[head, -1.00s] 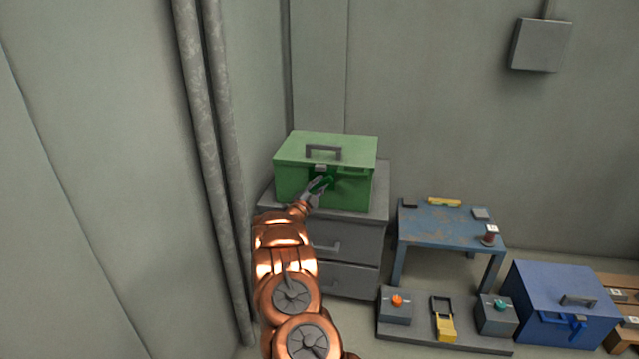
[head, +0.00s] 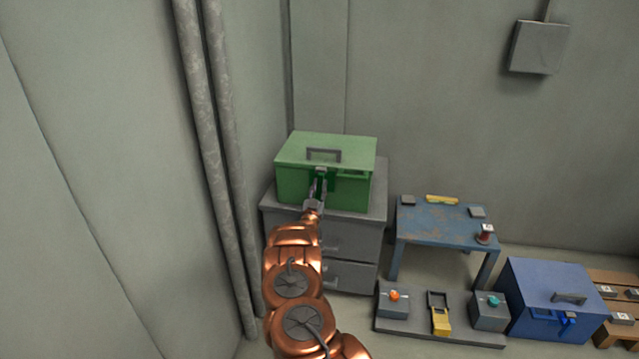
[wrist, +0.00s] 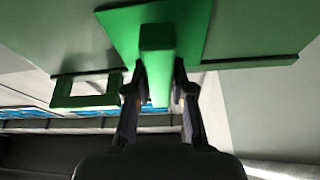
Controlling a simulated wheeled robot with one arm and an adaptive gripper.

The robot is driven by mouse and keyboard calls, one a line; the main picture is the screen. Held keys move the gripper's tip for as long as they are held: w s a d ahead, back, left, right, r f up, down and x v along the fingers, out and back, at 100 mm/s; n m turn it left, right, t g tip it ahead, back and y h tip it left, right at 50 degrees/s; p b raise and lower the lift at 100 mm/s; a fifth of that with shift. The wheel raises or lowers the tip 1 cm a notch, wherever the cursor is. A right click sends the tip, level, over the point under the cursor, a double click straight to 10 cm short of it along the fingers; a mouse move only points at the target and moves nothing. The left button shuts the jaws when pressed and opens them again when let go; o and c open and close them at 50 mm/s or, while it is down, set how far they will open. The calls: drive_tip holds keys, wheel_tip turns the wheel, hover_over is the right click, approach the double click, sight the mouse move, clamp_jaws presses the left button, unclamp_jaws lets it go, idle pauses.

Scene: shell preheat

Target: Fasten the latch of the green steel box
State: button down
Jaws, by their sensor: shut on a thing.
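The green steel box (head: 291,187) sits with its lid down on a grey drawer cabinet, a dark grey handle on its lid. My gripper (head: 318,184) is at the middle of its front, just below a small grey catch (head: 320,169). In the wrist view my gripper (wrist: 158,75) is shut on a green latch lever (wrist: 157,52), one finger on each side. A green plate (wrist: 112,25) shows behind the lever, and a green rectangular loop (wrist: 62,93) is to the left. My fingers partly hide the latch in the head view; whether it is engaged I cannot tell.
The grey cabinet (head: 352,240) stands near wall pipes (head: 208,130) on the left. To the right are a worn blue table (head: 445,222) with small items, a low grey board (head: 405,333) with switch boxes and a yellow padlock-like piece (head: 440,320), and a blue box (head: 535,290).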

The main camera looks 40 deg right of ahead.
drive_tip(key=shift+n+t+p, duration=0.3)
drive_tip(key=shift+n+p, duration=0.1)
drive_tip(key=shift+n, duration=0.5)
drive_tip(key=c, duration=1)
unclamp_jaws()
drive_tip(key=v, duration=1.2)
